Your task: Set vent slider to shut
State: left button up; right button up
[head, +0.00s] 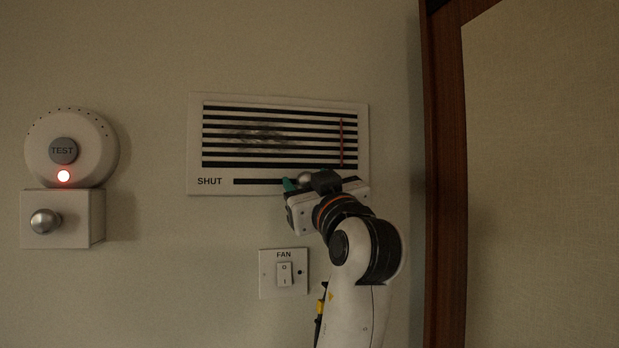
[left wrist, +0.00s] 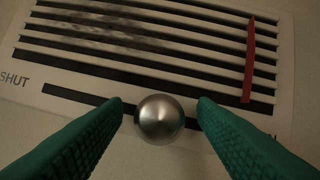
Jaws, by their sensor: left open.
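The vent (head: 195,140) is a white wall plate with dark horizontal slats, and SHUT is printed at its lower left. Its slider is a round metal knob (left wrist: 159,119) on a dark slot (head: 255,181). In the left wrist view the knob sits right of the slot's middle, away from the SHUT end. My left gripper (left wrist: 160,102) is open, with a green finger on each side of the knob and small gaps visible. In the head view the gripper (head: 298,184) covers the slot's right part. The label at the right end is mostly hidden. My right gripper is not in view.
A fan switch (head: 284,274) is on the wall below the vent. A round alarm with a TEST button (head: 63,151) and a box with a metal knob (head: 45,222) are at the left. A dark wooden frame (head: 446,170) stands at the right. A red strip (left wrist: 249,62) hangs over the slats.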

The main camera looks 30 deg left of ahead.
aim_at(240, 174)
pick_arm(q)
grip_shut()
jog(key=shift+s+a+f+b, duration=0.1)
jog(key=shift+s+a+b, duration=0.1)
jog(key=shift+s+b, duration=0.2)
jog(key=s+a+b, duration=0.2)
jog(key=s+a, duration=0.1)
jog(key=s+a+b, duration=0.1)
jog(key=s+a, duration=0.2)
jog(key=s, duration=0.1)
jog(key=shift+b, duration=0.4)
jog(key=shift+w, duration=0.15)
jog(key=shift+c, duration=1.3)
grip_release()
jog(key=shift+o, duration=1.3)
jog(key=shift+s+a, duration=0.15)
jog(key=shift+s, duration=0.1)
